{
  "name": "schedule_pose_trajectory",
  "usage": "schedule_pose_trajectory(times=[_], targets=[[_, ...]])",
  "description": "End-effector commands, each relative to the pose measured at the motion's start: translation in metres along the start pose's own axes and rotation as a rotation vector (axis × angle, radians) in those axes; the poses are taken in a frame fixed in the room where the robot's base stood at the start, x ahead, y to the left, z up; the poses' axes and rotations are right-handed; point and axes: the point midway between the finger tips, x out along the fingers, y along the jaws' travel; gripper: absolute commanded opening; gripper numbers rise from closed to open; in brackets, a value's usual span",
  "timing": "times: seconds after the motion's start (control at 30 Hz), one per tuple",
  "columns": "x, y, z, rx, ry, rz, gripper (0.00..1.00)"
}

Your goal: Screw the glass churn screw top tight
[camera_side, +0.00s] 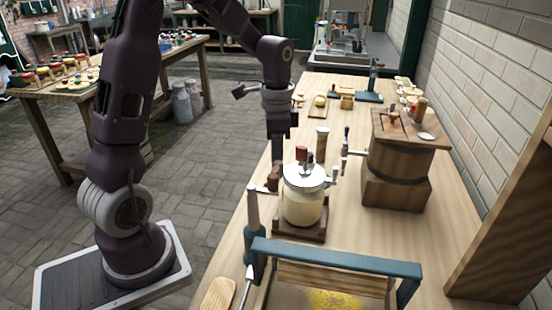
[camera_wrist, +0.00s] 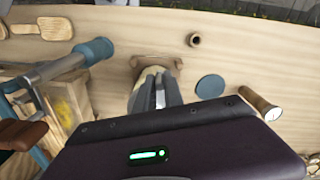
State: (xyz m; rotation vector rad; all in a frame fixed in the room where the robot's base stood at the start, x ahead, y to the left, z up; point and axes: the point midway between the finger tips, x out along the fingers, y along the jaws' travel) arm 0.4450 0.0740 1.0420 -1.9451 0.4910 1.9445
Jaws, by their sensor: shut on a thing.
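The glass churn (camera_side: 302,208) stands upright on a small wooden base on the bench, with pale cream inside. Its metal screw top (camera_side: 305,178) sits on the jar's mouth, with a red part on top and crank fittings at the side. My gripper (camera_side: 276,178) points down at the left edge of the top and is shut. A brown part shows beside its fingertips; the exact contact is hard to see. In the wrist view my gripper's grey fingers (camera_wrist: 158,98) cover most of the top, and a little of the cream-coloured churn (camera_wrist: 148,76) shows past them.
A blue-framed press (camera_side: 320,257) stands close in front. A wooden barrel churn (camera_side: 398,165) is at the right. A wooden cylinder (camera_side: 322,145) stands behind the jar; a blue disc (camera_wrist: 210,86) lies nearby. Bare bench shows between the jar and the barrel.

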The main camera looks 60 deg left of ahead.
Motion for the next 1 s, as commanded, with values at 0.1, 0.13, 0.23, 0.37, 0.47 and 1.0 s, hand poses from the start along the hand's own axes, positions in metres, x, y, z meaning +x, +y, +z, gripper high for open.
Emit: schedule_pose_trajectory(times=[0.1,0.13,0.23,0.37,0.47,1.0], targets=[[-0.0005,-0.0021,-0.0017,0.032,0.002,-0.001,0.0],[-0.0005,-0.0024,-0.0019,0.04,0.002,-0.001,0.0],[-0.0005,-0.0035,-0.0025,0.06,0.002,-0.001,0.0],[-0.0005,-0.0045,-0.0031,0.078,0.002,-0.001,0.0],[-0.0006,-0.005,-0.0034,0.085,0.002,-0.002,0.0],[-0.0005,-0.0059,-0.0036,0.088,0.003,-0.003,0.28]])
